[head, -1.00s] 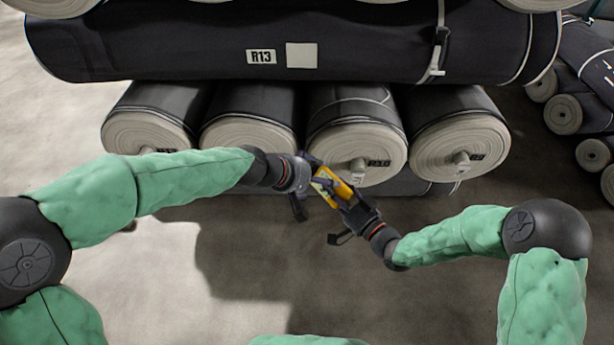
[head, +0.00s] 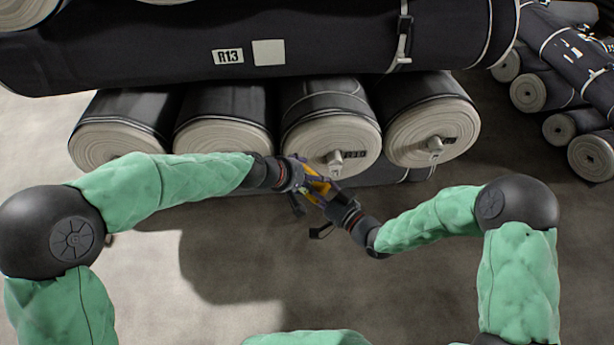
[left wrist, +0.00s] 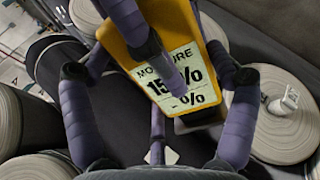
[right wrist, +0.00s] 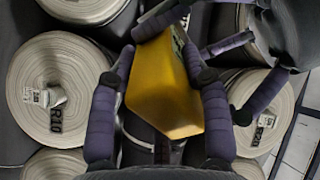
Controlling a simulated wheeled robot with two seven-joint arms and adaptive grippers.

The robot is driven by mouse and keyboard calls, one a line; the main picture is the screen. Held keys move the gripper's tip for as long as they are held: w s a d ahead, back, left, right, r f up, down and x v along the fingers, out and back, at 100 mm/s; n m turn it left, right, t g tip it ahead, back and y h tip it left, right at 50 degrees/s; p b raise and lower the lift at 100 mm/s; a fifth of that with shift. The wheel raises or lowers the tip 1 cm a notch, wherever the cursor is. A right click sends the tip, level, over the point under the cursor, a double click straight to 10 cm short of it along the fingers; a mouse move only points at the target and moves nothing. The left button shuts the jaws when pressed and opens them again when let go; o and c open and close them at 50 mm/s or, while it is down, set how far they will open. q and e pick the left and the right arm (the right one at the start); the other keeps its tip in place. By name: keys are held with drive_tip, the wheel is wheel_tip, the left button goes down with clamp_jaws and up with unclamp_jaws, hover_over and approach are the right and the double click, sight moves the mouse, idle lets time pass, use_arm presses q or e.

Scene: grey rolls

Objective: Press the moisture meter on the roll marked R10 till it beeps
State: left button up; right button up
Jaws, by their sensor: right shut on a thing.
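The yellow moisture meter (head: 318,187) is in front of the roll ends, partly hidden by fingers. My right gripper (head: 328,196) is shut on it; its fingers press the yellow body (right wrist: 165,90) in the right wrist view. My left gripper (head: 300,188) is beside it with fingers spread around the meter. In the left wrist view the meter's display (left wrist: 180,80) reads "MOISTURE" with "15 %", partly covered by a purple finger. The roll marked R10 (head: 330,135) is third from the left in the lower row; its tag also shows in the right wrist view (right wrist: 57,118). The meter appears apart from that roll.
A dark roll labelled R13 (head: 330,40) lies across the top of the lower rolls. Other roll ends flank R10 at left (head: 222,142) and right (head: 432,132). More rolls (head: 590,157) are stacked at the far right. The concrete floor (head: 240,270) in front is clear.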

use_arm(q)
drive_tip(key=c, duration=0.4)
use_arm(e)
drive_tip(key=shift+r, duration=0.1)
use_arm(q)
drive_tip(key=shift+c, duration=0.3)
use_arm(e)
drive_tip(key=o, duration=1.1)
drive_tip(key=shift+o, duration=0.2)
